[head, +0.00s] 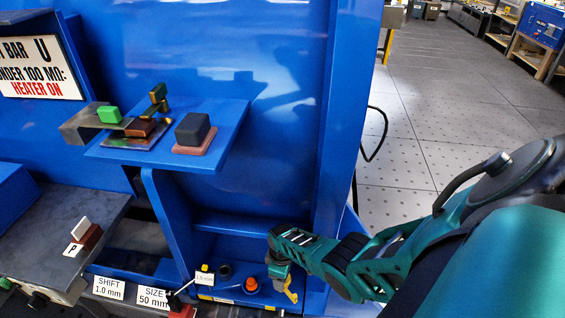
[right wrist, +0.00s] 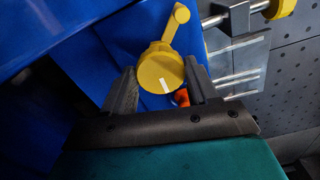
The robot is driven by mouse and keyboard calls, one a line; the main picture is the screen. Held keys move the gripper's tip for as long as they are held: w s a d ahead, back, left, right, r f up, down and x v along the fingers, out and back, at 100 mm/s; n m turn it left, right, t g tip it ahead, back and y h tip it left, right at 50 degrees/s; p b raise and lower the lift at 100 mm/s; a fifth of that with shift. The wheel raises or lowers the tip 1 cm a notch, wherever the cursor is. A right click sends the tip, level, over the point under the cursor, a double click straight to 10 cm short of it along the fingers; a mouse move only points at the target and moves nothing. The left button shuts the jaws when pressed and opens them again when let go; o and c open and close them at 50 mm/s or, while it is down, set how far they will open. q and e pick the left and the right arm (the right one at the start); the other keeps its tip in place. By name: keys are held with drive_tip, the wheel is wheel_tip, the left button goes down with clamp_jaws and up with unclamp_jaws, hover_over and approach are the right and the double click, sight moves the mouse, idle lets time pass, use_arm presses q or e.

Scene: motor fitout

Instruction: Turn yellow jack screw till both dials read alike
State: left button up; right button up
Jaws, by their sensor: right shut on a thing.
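The yellow jack screw (right wrist: 160,70) shows in the right wrist view as a round knob with a white mark and a crank arm pointing up and right. My right gripper (right wrist: 163,88) has one finger on each side of the knob and is shut on it. In the head view my right gripper (head: 280,268) reaches down to the low blue shelf, with a bit of the yellow screw (head: 292,293) below it. I cannot make out either dial's reading. My left gripper is not in view.
An orange knob (head: 251,285) and a small white tag (head: 205,278) are left of my right gripper. A blue bracket shelf (head: 228,124) with a dark block (head: 193,128) is above. Another yellow knob (right wrist: 280,8) with metal rods is at the wrist view's upper right.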

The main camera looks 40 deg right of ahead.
drive_tip(key=shift+r, duration=0.1)
drive_tip(key=o, duration=1.1)
drive_tip(key=shift+c, duration=0.2)
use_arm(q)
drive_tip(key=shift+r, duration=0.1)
use_arm(e)
drive_tip(key=shift+r+p, duration=0.3)
drive_tip(key=shift+r, duration=0.05)
use_arm(q)
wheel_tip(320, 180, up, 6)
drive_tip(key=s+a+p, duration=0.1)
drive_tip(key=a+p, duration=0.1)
drive_tip(key=p, duration=0.6)
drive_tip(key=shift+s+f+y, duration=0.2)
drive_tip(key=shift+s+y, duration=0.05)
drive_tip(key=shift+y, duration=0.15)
use_arm(e)
wheel_tip(320, 180, up, 12)
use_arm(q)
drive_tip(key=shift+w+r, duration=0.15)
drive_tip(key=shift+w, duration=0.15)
use_arm(e)
drive_tip(key=shift+r, duration=0.1)
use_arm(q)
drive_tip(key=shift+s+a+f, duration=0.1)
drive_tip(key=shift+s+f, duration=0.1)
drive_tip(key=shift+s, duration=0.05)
